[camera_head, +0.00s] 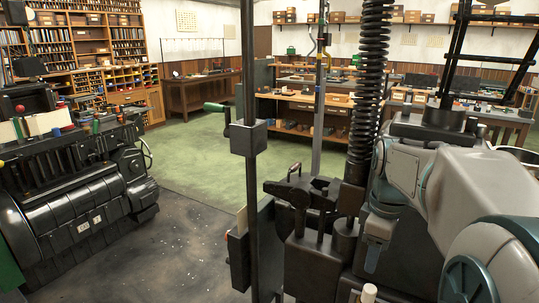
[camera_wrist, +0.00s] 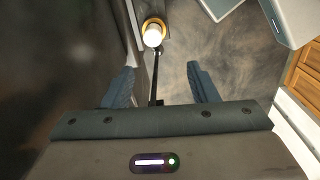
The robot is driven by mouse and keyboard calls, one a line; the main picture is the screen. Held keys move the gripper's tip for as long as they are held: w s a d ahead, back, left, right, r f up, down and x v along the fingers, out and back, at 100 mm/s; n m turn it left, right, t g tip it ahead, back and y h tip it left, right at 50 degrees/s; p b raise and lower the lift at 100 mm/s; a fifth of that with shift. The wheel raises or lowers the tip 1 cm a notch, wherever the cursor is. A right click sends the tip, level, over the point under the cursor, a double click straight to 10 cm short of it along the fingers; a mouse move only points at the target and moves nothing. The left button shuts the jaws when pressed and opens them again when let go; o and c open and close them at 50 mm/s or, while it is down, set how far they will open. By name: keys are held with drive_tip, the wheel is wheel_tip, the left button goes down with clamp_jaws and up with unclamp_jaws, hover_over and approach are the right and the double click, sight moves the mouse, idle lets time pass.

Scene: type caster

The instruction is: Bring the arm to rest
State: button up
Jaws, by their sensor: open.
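My arm (camera_head: 460,200), white and teal, reaches in from the right edge of the head view, close to a tall dark machine. A thin dark rod with a pale round end (camera_wrist: 153,36) and an orange ring shows beyond the fingers, in line with the gap. I cannot tell how far away it is.
A dark machine with a coil spring (camera_head: 370,90) and upright post (camera_head: 252,180) stands close in front. A black caster machine (camera_head: 75,190) is at the left. Workbenches (camera_head: 325,105) and shelves (camera_head: 90,45) line the back. Green floor (camera_head: 205,150) is open between.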

drive_tip(key=s+a+f+m+t, duration=0.2)
drive_tip(key=s+a+f+m, duration=0.4)
drive_tip(key=s+a+m, duration=0.4)
drive_tip(key=shift+s+a+f+t+p, duration=0.15)
drive_tip(key=shift+s+a+t+p, duration=0.2)
drive_tip(key=shift+s, duration=0.3)
idle(1.1)
